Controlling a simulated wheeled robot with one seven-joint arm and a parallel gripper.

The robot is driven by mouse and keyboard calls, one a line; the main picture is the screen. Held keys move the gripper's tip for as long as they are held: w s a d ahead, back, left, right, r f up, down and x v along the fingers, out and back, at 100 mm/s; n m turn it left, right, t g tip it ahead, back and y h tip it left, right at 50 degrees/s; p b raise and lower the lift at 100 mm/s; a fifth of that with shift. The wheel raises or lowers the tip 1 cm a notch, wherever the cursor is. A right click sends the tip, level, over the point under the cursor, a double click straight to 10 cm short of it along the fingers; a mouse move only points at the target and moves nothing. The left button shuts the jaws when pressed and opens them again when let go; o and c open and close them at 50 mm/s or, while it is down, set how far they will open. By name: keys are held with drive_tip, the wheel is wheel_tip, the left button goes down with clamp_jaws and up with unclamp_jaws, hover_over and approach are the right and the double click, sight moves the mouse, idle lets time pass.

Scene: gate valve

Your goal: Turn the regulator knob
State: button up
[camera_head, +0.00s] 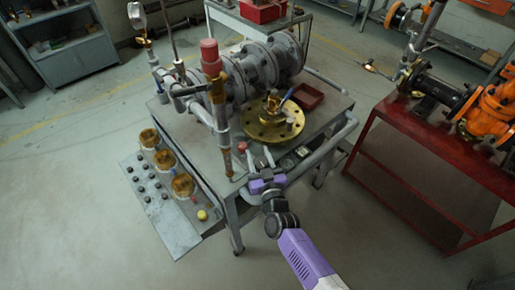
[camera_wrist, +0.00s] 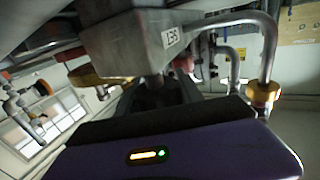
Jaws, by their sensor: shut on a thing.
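My gripper (camera_head: 259,160), with a purple body, is at the near edge of the grey bench (camera_head: 227,182), beside the upright pipe. In the wrist view my gripper's dark fingers (camera_wrist: 160,94) are shut on a dark part directly under a grey tapered housing with a label (camera_wrist: 158,48). This dark part appears to be the regulator knob (camera_wrist: 153,82); the fingers hide most of it. In the head view I cannot make out the knob. A small red knob (camera_head: 242,147) shows just left of my gripper.
A brass flange (camera_head: 268,130) and large grey valve body (camera_head: 258,65) stand on the bench. A pipe with a red cap (camera_head: 210,55) rises at left. A side panel with brass cups (camera_head: 165,160) juts out left. A red table (camera_head: 405,140) is at right. Floor in front is clear.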

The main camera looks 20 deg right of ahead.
drive_tip(key=shift+a, duration=0.2)
drive_tip(key=o, duration=1.4)
drive_tip(key=shift+s+d, duration=0.1)
drive_tip(key=shift+s+a, duration=0.2)
drive_tip(key=shift+s, duration=1.1)
drive_tip(key=shift+s+a, duration=0.15)
drive_tip(key=shift+s, duration=1.1)
drive_tip(key=shift+s+a, duration=0.2)
drive_tip(key=shift+s, duration=1.1)
